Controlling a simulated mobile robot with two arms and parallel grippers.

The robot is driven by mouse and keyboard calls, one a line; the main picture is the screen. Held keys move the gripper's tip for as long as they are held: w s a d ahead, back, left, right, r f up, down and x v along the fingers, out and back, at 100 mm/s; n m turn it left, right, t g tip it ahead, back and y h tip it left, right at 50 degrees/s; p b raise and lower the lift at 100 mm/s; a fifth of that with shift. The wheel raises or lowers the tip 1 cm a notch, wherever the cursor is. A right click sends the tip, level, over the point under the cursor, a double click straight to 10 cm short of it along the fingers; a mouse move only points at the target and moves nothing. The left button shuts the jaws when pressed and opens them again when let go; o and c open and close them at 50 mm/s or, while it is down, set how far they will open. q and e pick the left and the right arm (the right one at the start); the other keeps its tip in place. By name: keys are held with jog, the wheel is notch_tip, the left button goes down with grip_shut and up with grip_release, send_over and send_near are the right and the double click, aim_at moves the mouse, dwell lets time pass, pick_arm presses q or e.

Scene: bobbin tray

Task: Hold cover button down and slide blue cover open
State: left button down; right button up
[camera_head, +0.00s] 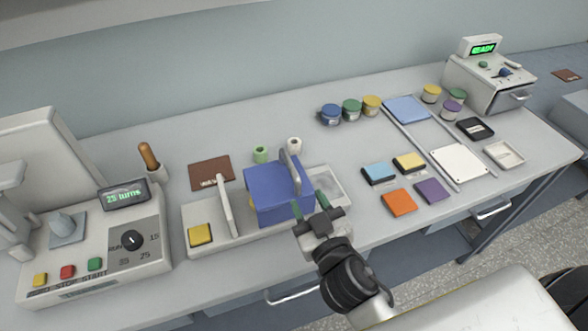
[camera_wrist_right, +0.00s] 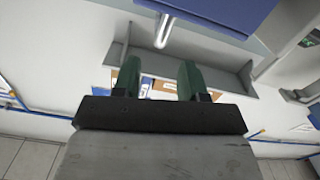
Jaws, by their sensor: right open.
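The blue cover (camera_head: 270,196) sits on the long grey tray base (camera_head: 230,244), with a grey handle (camera_head: 291,168) arching over its top. A yellow button (camera_head: 200,234) lies on the left end of the base, and nothing touches it. My right gripper (camera_head: 310,211) is open, its green fingertips at the front right of the cover; whether they touch it I cannot tell. In the right wrist view the open fingers (camera_wrist_right: 157,80) show nothing held, and the blue cover (camera_wrist_right: 222,12) hangs at the top edge. My left gripper is not in view.
A winding machine (camera_head: 95,260) with a "25 turns" display stands left. An upright white bar (camera_head: 227,205) stands between button and cover. Green and white spools (camera_head: 260,155) stand behind. Coloured blocks (camera_head: 399,202), several pots and a tester (camera_head: 490,85) reading READY are to the right.

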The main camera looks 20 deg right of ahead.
aim_at(297, 178)
jog(key=w+p, duration=0.2)
jog(key=w, duration=0.6)
jog(key=shift+w+a, duration=0.1)
jog(key=shift+w, duration=0.2)
grip_shut()
